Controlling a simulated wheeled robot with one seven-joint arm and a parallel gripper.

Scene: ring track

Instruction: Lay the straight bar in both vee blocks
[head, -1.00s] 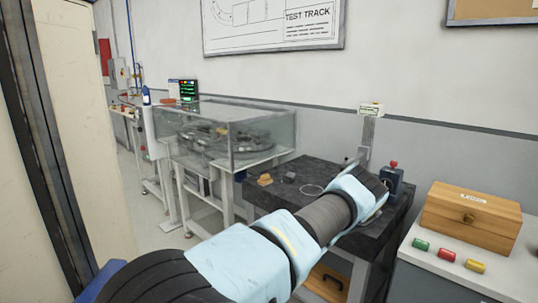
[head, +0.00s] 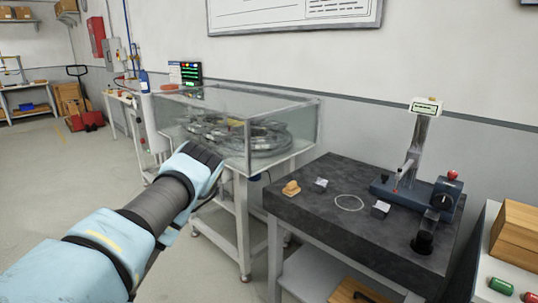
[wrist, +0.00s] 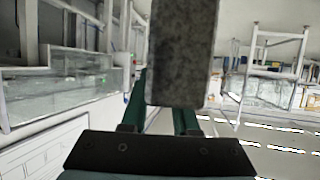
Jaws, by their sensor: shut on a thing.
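My gripper (wrist: 162,112) has green fingers in the wrist view, shut on a grey mottled bar (wrist: 181,50). The bar runs up out of the picture, so I cannot see its full length or tell if it is straight. In the head view my arm points away at the left, and the fingers and the bar are hidden by my wrist. Two small grey blocks, which look like the vee blocks, sit apart on the dark stone table: one at the left (head: 320,185), one nearer at the right (head: 381,209). My gripper is left of both, away from them.
The dark table (head: 300,208) also bears a tan piece (head: 291,188), a white ring mark (head: 349,203) and a gauge stand (head: 418,150). A glass-cased ring track (head: 262,125) stands behind my wrist. A wooden box (head: 515,238) is at the right. Floor is free at the left.

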